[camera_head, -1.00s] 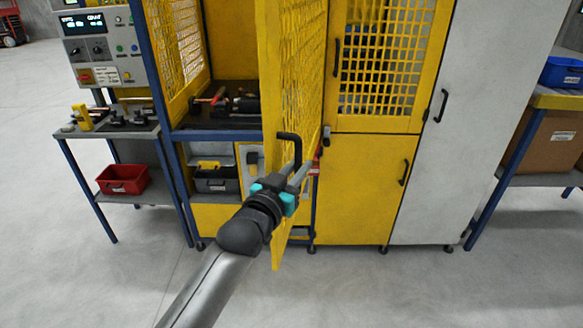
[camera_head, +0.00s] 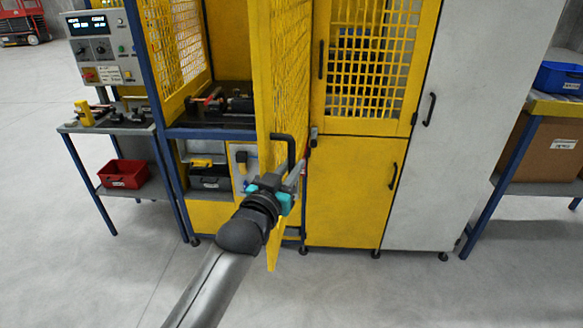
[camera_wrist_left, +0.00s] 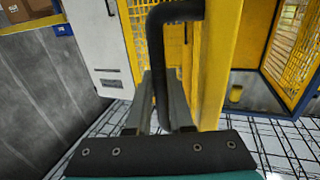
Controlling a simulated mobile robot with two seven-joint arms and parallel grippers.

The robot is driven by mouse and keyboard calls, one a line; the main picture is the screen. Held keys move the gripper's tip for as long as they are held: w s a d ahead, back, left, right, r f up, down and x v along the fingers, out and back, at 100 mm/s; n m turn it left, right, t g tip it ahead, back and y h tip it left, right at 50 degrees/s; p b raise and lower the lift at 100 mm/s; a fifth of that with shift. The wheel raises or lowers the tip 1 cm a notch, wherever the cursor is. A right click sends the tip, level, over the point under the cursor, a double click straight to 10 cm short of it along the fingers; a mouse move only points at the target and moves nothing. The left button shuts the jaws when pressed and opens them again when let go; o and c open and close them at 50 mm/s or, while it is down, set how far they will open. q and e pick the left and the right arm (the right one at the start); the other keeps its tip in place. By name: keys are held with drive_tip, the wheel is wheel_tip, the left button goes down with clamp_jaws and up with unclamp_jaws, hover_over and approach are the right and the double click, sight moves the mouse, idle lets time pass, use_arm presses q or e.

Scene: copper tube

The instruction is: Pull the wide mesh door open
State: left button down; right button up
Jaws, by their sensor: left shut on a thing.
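The wide mesh door (camera_head: 289,85) is a yellow frame with yellow mesh. It stands swung out from the machine, seen nearly edge-on in the head view, with the machine's inside showing to its left. Its black bar handle (camera_head: 285,138) shows low on the door and also in the left wrist view (camera_wrist_left: 160,60). My left gripper (camera_head: 290,178) is shut on this handle; in the wrist view its two fingers (camera_wrist_left: 162,105) lie on either side of the bar. My right gripper is not in view.
A control panel (camera_head: 101,48) and a side table with a red bin (camera_head: 124,174) stand at the left. A closed yellow cabinet door (camera_head: 350,190) and a white cabinet (camera_head: 455,120) are at the right. A shelf with a blue bin (camera_head: 560,78) is farther right. The front floor is clear.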

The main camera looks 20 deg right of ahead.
use_arm(q)
drive_tip(key=shift+r, duration=0.1)
drive_tip(key=c, duration=1.1)
unclamp_jaws()
drive_tip(key=shift+a, duration=0.1)
drive_tip(key=v, duration=1.5)
drive_tip(key=shift+a+b, duration=0.1)
drive_tip(key=shift+b, duration=0.25)
